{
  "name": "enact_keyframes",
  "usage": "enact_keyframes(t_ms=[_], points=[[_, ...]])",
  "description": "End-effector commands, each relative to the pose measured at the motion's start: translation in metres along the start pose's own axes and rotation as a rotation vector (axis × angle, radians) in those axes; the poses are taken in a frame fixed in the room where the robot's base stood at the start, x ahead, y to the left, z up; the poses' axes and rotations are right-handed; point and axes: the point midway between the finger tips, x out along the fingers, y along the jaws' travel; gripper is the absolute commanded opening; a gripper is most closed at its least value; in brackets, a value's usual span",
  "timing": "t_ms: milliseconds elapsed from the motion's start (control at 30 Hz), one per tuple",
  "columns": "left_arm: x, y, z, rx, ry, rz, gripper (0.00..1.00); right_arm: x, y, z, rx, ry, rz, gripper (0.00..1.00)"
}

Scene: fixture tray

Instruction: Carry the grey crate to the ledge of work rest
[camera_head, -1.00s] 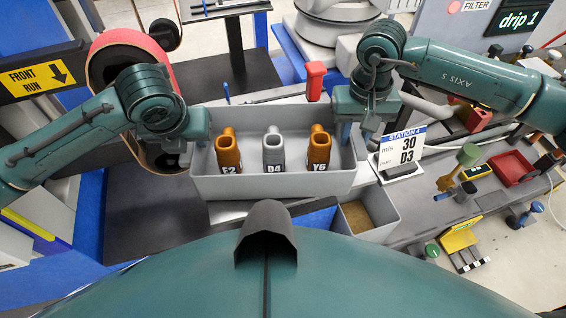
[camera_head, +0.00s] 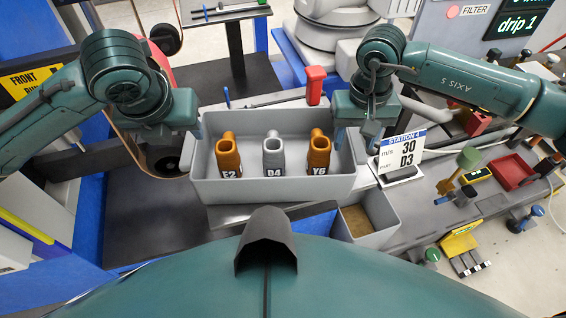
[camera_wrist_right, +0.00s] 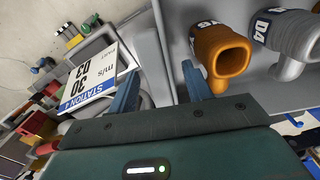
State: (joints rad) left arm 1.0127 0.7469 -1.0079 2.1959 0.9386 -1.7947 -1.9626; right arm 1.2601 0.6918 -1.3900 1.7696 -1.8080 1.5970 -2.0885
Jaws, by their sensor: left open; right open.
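The grey crate (camera_head: 275,190) stands level in the middle of the head view. It holds two orange fittings, E2 (camera_head: 228,155) and Y6 (camera_head: 318,153), and a grey fitting D4 (camera_head: 273,155). My left gripper (camera_head: 190,140) is at the crate's left end wall, its fingertips mostly hidden. My right gripper (camera_head: 356,143) is at the right end wall. In the right wrist view its open fingers (camera_wrist_right: 160,90) stand on either side of the crate wall (camera_wrist_right: 166,40). I cannot tell which surface is the work rest's ledge.
A small grey bin (camera_head: 383,230) stands close to the crate's front right corner. A Station 4 sign (camera_head: 402,152) stands just right of my right gripper. A red-topped post (camera_head: 315,80) rises behind the crate. A dark flat surface (camera_head: 145,225) lies clear at the left.

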Motion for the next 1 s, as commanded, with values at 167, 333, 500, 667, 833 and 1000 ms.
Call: enact_keyframes(t_ms=[167,333,500,667,833,1000], points=[[-0.032,0.0,0.001,0.0,-0.004,-0.001,0.5,0.0,0.0,0.0,0.0,0.0,0.0,0.5],[-0.046,0.0,0.0,0.001,-0.001,0.0,0.5,-0.001,0.0,0.0,0.0,0.001,0.0,0.5],[-0.048,0.0,0.0,0.0,-0.001,0.001,0.5,-0.018,0.0,-0.001,-0.001,0.004,0.0,0.5],[-0.048,0.0,0.0,0.0,0.0,0.001,0.5,-0.052,0.0,-0.001,0.0,0.005,-0.001,0.5],[-0.047,0.0,0.0,0.0,0.0,0.001,0.5,-0.088,0.0,-0.001,0.0,0.005,-0.001,0.5],[-0.047,0.0,0.0,0.0,0.0,0.001,0.5,-0.111,0.0,0.0,0.0,0.002,0.0,0.5]])
